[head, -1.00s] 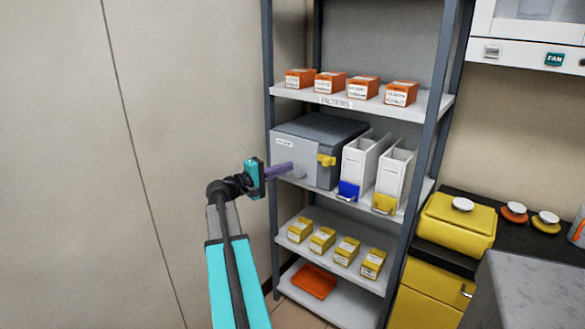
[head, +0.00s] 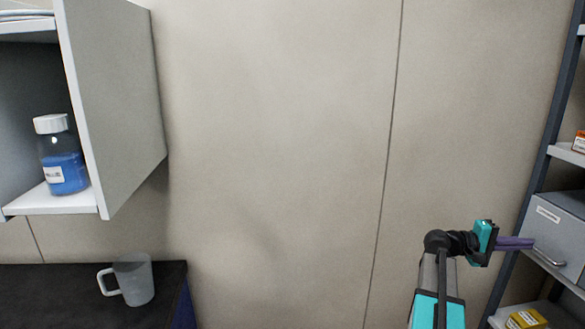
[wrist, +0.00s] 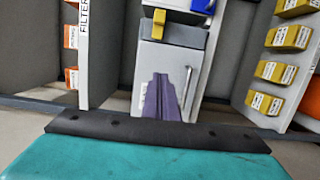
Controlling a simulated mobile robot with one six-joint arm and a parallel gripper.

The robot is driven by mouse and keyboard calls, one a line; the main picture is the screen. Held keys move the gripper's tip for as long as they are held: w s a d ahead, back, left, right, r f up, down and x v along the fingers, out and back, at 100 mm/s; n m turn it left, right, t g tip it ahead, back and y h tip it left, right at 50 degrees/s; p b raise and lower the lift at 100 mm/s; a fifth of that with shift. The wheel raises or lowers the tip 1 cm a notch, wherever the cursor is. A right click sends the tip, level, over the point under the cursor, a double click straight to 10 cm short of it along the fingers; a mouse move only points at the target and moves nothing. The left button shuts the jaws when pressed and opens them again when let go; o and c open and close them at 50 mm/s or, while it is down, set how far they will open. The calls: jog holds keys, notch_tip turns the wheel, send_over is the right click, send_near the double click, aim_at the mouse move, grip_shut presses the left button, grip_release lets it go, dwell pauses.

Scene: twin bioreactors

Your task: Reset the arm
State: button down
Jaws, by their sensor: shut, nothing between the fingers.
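My arm reaches up at the lower right of the head view. My gripper (head: 531,243) has purple fingers, pressed together and empty. They point right, toward the front of a grey box (head: 566,218) with a silver handle (head: 550,257) on the shelf unit. In the wrist view the shut fingers (wrist: 162,80) appear in front of the same grey box (wrist: 170,58), beside its handle (wrist: 187,85). I cannot tell whether the fingertips touch the box.
The shelf unit (head: 540,140) stands at the right edge. Yellow cartons (wrist: 275,73) and orange cartons (wrist: 71,38) show in the wrist view. At left are an open cabinet (head: 115,100) with a blue bottle (head: 63,160), and a mug (head: 133,279) on a dark counter. Bare wall lies between.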

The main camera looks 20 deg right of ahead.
jog(key=w+a+f+n+t+y, duration=0.1)
jog(key=w+a+f+n+t, duration=0.1)
jog(key=w+a+f, duration=0.6)
jog(key=w+a+f+n+t, duration=0.25)
jog(key=a+f, duration=0.25)
jog(key=f, duration=0.5)
jog(key=w+a+f+n+t+y, duration=0.1)
jog(key=w+a+f+n, duration=0.1)
jog(key=w+a+f, duration=0.5)
jog(key=s+a+f+n+y, duration=0.1)
jog(key=a+f+y, duration=0.1)
jog(key=a+f, duration=1.05)
jog(key=s+a+f+y, duration=0.3)
jog(key=s+a+f, duration=0.3)
jog(key=a+f, duration=0.3)
jog(key=s+a+f+y, duration=0.2)
jog(key=s+a+f, duration=0.3)
jog(key=a+f, duration=0.45)
jog(key=s+a+f+m+g+y, duration=0.1)
jog(key=s+a+f+y, duration=0.2)
jog(key=s+a, duration=0.4)
jog(key=s+a+f+m+g+y, duration=0.1)
jog(key=s+a+f+g+y, duration=0.1)
jog(key=s+a, duration=0.4)
jog(key=a+f+y, duration=0.1)
jog(key=a+y, duration=0.1)
jog(key=a, duration=0.2)
jog(key=shift+s+m, duration=0.35)
jog(key=shift+s, duration=0.05)
